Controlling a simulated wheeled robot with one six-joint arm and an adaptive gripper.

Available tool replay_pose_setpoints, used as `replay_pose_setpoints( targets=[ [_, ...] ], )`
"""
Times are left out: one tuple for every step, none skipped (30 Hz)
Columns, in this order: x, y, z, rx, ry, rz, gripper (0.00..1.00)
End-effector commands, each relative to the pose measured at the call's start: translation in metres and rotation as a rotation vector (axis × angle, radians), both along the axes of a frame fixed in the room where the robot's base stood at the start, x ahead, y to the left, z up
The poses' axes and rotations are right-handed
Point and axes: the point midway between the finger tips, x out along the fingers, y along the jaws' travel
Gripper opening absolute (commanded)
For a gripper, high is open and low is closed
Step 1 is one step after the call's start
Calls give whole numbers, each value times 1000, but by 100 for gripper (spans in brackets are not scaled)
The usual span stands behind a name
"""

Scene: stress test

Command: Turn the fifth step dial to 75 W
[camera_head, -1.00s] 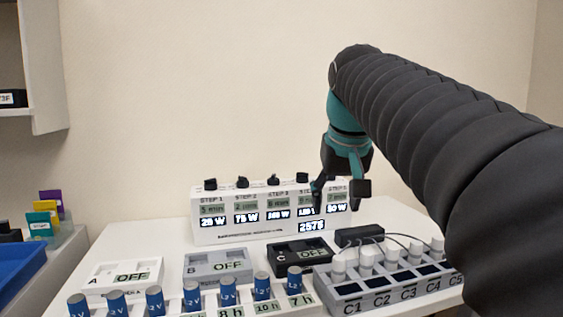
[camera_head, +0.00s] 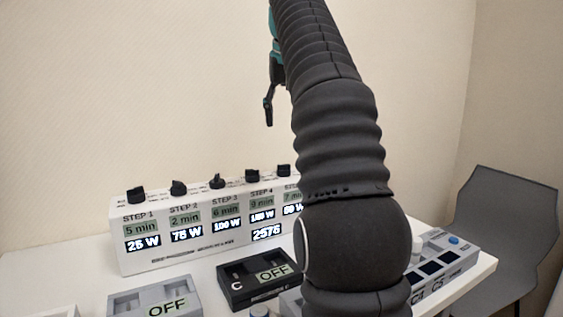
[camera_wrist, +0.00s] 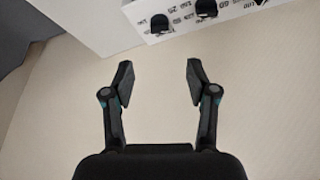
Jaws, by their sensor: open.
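The white step box (camera_head: 185,257) stands on the table with a row of black dials on top. The fifth step dial (camera_head: 284,170) is at the right end of the row. Its display (camera_head: 292,209) seems to read 50 W and is partly hidden by my arm. My gripper (camera_head: 269,112) is above and behind the box, clear of the dials. In the wrist view my gripper (camera_wrist: 159,78) is open and empty. Dials on the box show at that view's top edge, the nearest dial (camera_wrist: 160,23) beyond the fingertips; which step it is I cannot tell.
A grey slotted block (camera_head: 440,262) is at right, partly behind my arm. A grey chair (camera_head: 510,215) stands beyond the table's right edge. Space above the box is free.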

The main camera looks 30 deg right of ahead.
Motion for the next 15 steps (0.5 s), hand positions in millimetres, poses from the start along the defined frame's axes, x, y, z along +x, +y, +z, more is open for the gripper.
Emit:
replay_pose_setpoints(
  targets=[
    [1,0,-6,1,3,0,58],
    [2,-1,-9,0,1,0,58],
    [3,-1,-14,1,3,0,58],
    [5,-2,-18,1,3,0,58],
    [8,-3,-28,1,3,0,58],
    [11,-4,-35,1,3,0,58],
    [13,-5,-41,1,2,0,58],
    [15,-5,-46,1,2,0,58],
    [17,-6,-52,1,3,0,58],
    [19,-7,-57,1,2,0,58],
    [21,-8,-62,1,2,0,58],
    [24,-9,-69,1,2,0,58],
    [26,-9,-74,1,2,0,58],
    [28,-10,-79,0,1,0,58],
    [30,-11,-85,1,2,0,58]
  ],
)
